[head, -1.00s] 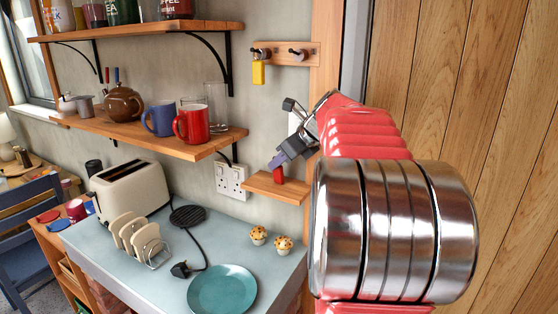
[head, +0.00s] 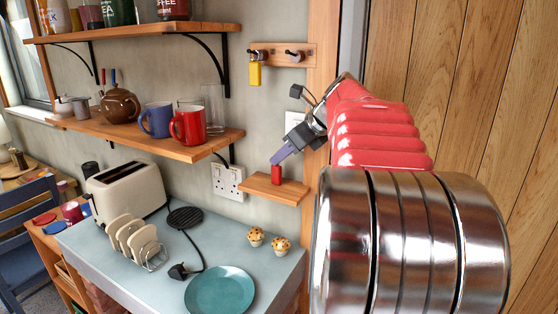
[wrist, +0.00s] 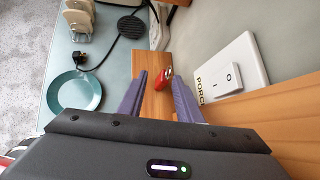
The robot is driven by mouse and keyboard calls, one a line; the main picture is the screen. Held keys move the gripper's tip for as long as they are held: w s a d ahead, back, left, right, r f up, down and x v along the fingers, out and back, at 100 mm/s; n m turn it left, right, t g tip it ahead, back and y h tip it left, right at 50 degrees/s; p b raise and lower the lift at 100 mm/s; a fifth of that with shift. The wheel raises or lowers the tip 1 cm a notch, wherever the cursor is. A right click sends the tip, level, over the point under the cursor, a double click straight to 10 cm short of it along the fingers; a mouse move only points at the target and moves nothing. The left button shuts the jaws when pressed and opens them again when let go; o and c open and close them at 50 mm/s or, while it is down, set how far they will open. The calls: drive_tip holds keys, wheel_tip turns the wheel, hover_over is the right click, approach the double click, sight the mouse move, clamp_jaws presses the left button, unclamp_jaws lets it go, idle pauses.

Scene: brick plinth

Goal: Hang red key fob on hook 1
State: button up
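The red key fob (head: 276,175) stands on a small wooden shelf (head: 262,190) low on the wall. It also shows in the wrist view (wrist: 166,76), just beyond and between my fingertips. My gripper (head: 277,158) is beside and slightly above the fob, its purple fingers pointing down toward it. In the wrist view my gripper (wrist: 158,85) has its two fingers apart, with nothing held. The wooden hook rail (head: 276,55) higher on the wall carries two dark hooks. A yellow fob (head: 255,74) hangs from the left hook; the right hook (head: 294,54) is bare.
A light switch (wrist: 232,73) and a marked panel sit on the wall near the small shelf. A double socket (head: 228,182) is left of it. Mugs stand on a wall shelf (head: 160,137). Muffins (head: 268,240), a teal plate (head: 220,290) and a toaster (head: 125,190) are on the counter below.

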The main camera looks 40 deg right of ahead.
drive_tip(key=v, duration=0.8)
drive_tip(key=shift+s+r, duration=0.1)
idle(0.5)
drive_tip(key=s+a+f+n+g, duration=0.1)
drive_tip(key=a+f+n, duration=0.2)
drive_tip(key=a+n, duration=0.35)
drive_tip(key=a+f+n+g, duration=0.1)
drive_tip(key=a+f+n, duration=0.25)
drive_tip(key=a, duration=0.55)
drive_tip(key=s+a+f+n+g, duration=0.1)
drive_tip(key=a+f+n, duration=0.2)
drive_tip(key=a+n, duration=0.3)
drive_tip(key=s+a+f+n, duration=1.2)
drive_tip(key=a+n, duration=0.3)
drive_tip(key=n, duration=0.2)
drive_tip(key=shift+f+g, duration=0.3)
drive_tip(key=shift+f, duration=0.55)
